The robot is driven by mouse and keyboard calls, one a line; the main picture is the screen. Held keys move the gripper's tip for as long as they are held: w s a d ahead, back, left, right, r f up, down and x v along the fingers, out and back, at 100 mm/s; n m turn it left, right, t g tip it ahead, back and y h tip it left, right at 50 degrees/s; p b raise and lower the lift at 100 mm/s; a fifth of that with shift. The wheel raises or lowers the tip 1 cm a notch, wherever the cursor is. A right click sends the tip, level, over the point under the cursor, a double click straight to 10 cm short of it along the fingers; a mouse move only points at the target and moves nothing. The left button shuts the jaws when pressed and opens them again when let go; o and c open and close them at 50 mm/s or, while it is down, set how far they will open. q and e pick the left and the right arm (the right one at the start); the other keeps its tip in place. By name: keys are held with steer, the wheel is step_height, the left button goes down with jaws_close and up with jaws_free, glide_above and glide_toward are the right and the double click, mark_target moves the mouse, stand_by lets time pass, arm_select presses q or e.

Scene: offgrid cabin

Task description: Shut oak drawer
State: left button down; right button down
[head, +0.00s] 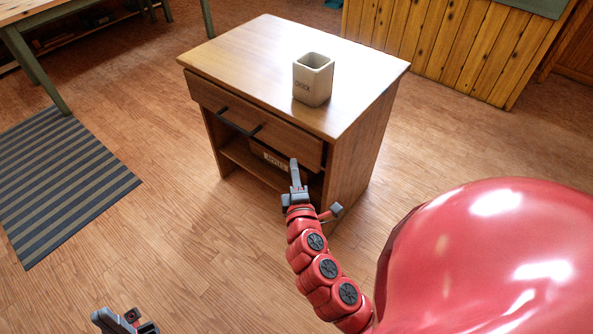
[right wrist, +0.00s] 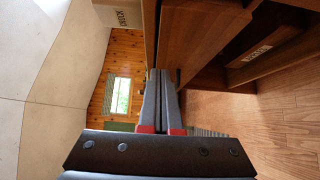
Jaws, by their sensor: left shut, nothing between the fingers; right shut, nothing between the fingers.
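The oak drawer (head: 262,117) is in the upper part of the small wooden table (head: 240,50). Its front stands slightly out from under the tabletop, with a dark gap above it. A black bar handle (head: 238,124) runs across the front. My right gripper (head: 294,164) is shut and empty, its fingertips at the lower right part of the drawer front. I cannot tell whether they touch. In the right wrist view the shut fingers (right wrist: 159,78) reach toward the wood, and the view is turned sideways. My left gripper (head: 101,319) is shut and empty at the bottom left, away from the table.
A square beige crock (head: 313,80) stands on the tabletop. A striped rug (head: 62,175) lies at left, and a wood-panelled counter (head: 440,45) is behind. The floor in front is clear.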

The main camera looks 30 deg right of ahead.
mark_target(304, 136)
steer(key=shift+w+d+p, duration=0.3)
steer(key=shift+w+d, duration=2.9)
steer(key=shift+w, duration=0.2)
steer(key=shift+w+d+r+p, duration=0.1)
steer(key=shift+w+d+p, duration=0.2)
steer(key=shift+d, duration=0.6)
steer(key=shift+a, duration=0.1)
